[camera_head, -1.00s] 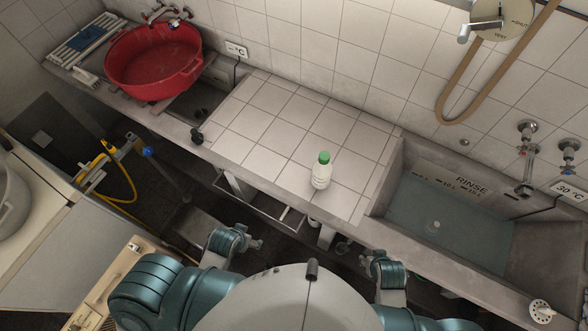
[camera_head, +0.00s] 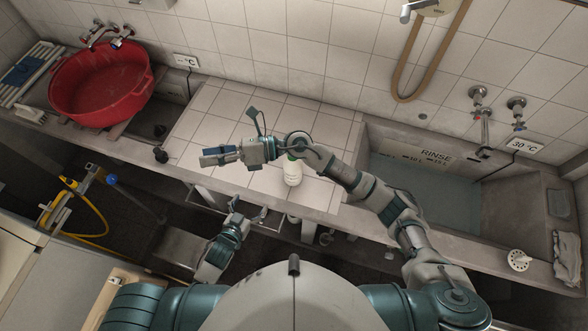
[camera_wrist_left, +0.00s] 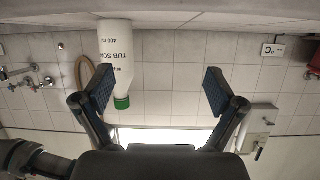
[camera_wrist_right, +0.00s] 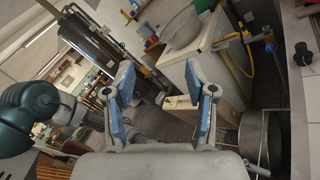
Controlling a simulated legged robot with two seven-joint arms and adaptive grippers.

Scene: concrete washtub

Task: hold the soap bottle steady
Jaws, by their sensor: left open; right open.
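The white soap bottle (camera_head: 293,173) stands upright on the tiled counter (camera_head: 190,122). My right forearm partly covers its green cap in the head view. The bottle (camera_wrist_left: 114,52) appears upside down in the left wrist view, with "TUB SOAP" lettering and its green cap lowest. My left gripper (camera_head: 250,207) is open and empty, in front of the counter edge, left of the bottle and apart from it. My right gripper (camera_head: 215,156) is open and empty above the counter, further left, pointing left. In the right wrist view its blue pads (camera_wrist_right: 165,105) are apart with nothing between them.
A red tub (camera_head: 100,90) stands at the left end of the counter. A rinse basin (camera_head: 425,190) holding water lies at the right. A black knob (camera_head: 160,155) sits at the counter's front edge. A yellow hose (camera_head: 90,215) hangs at the left. Tiles left of the bottle are clear.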

